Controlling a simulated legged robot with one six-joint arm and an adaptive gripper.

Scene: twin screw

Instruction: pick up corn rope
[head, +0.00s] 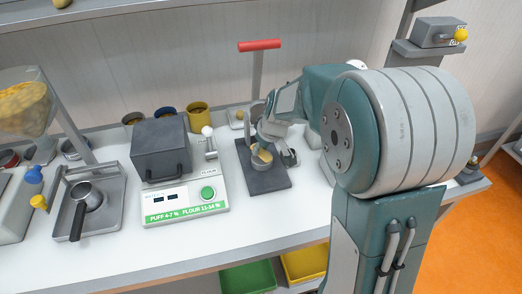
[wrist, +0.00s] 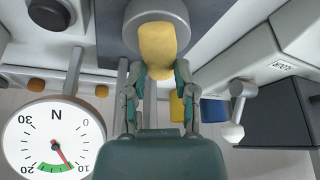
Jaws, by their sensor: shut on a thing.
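The corn rope appears as a short, thick yellow piece (wrist: 158,45) between the fingertips of my gripper (wrist: 159,72) in the wrist view. My gripper is shut on it. Its far end overlaps a round grey cup or post (wrist: 160,12); I cannot tell whether it is inside, touching or just above. In the head view the yellow piece (head: 264,154) shows small under my gripper (head: 268,146), over the dark plate (head: 267,180) of a press-like stand. My fingers and arm hide part of it.
A red-handled lever (head: 260,45) rises behind my gripper. To the left stand a dark box on a white panel with a green button (head: 208,193) and a tray with a black-handled pot (head: 90,198). A round dial (wrist: 55,140) shows in the wrist view. The counter's front strip is clear.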

